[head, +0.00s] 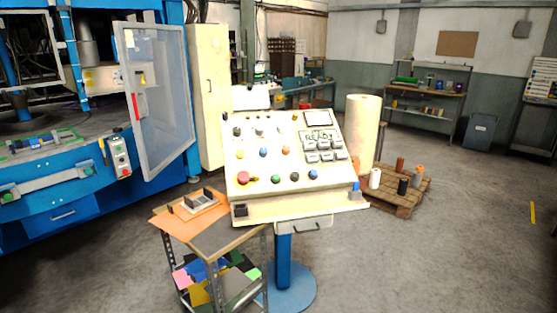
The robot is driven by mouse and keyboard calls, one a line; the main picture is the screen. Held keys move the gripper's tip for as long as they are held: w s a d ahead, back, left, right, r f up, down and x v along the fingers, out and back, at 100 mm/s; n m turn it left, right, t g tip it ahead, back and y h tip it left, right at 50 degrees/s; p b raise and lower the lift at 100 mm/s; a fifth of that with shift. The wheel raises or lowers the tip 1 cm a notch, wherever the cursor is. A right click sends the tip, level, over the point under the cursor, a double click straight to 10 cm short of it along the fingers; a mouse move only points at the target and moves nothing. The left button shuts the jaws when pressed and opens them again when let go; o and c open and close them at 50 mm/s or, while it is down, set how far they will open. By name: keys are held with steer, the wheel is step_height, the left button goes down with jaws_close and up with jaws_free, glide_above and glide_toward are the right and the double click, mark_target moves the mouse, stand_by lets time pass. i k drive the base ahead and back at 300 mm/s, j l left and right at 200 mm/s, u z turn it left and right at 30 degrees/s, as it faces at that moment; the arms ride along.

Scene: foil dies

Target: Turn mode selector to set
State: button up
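A cream control panel (232,170) with a sloped face stands on a blue pedestal (284,258) in the middle of the head view. A small dark knob (237,132) sits at the upper left of its face, in a row with other small knobs. Below are rows of coloured buttons, with a red button (243,178) at the lower left. My gripper is not in view.
A cart (229,240) with an orange sheet on top stands close at the panel's left front. A blue machine with an open clear door (160,100) is at the left. A pallet (400,205) is right of the panel. The floor at the right front is clear.

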mark_target(237, 130)
steer(key=i+j+u, duration=0.3)
steer(key=j+u, duration=0.15)
steer(key=j, duration=0.2)
steer(key=i+j+u, duration=0.45)
steer(key=j, duration=0.15)
steer(key=i+j+u, duration=0.75)
steer(key=i+u, duration=0.15)
steer(key=i+z, duration=0.25)
steer(key=i, duration=0.3)
steer(key=i+z, duration=0.2)
steer(key=i, duration=0.3)
steer(key=i+j+z, duration=0.25)
steer(key=i, duration=0.25)
steer(key=i+l+z, duration=0.25)
steer(key=i+z, duration=1.25)
steer(key=i+j+z, duration=0.3)
steer(key=z, duration=0.2)
